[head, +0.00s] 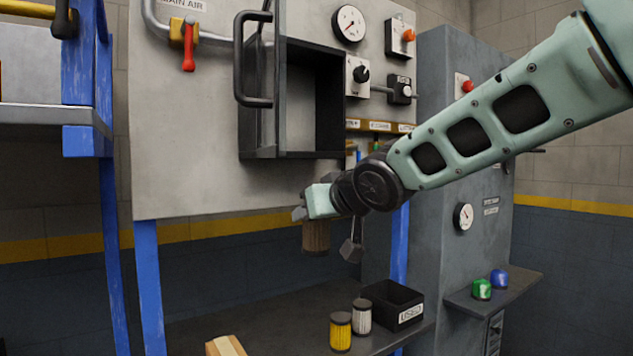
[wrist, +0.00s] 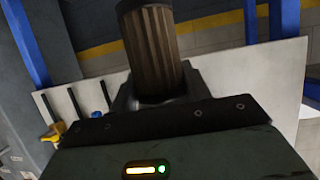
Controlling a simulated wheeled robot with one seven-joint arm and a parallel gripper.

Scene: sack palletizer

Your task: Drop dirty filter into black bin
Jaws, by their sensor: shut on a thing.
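The dirty filter (head: 316,237) is a brown, pleated cylinder. It hangs below my gripper (head: 303,213), which is shut on it. In the wrist view the dirty filter (wrist: 150,45) stands out from between the jaws, and its gripped end is hidden. The black bin (head: 392,299) is an open box with a "USED" label on the bench. The filter is above the bench, up and to the left of the bin in the head view, and apart from it.
A yellow filter (head: 341,331) and a white filter (head: 361,317) stand on the bench (head: 270,305) left of the bin. An open black cabinet (head: 315,100) is above. Green (head: 482,289) and blue (head: 499,279) items sit on a shelf at right. A blue post (head: 150,290) stands at left.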

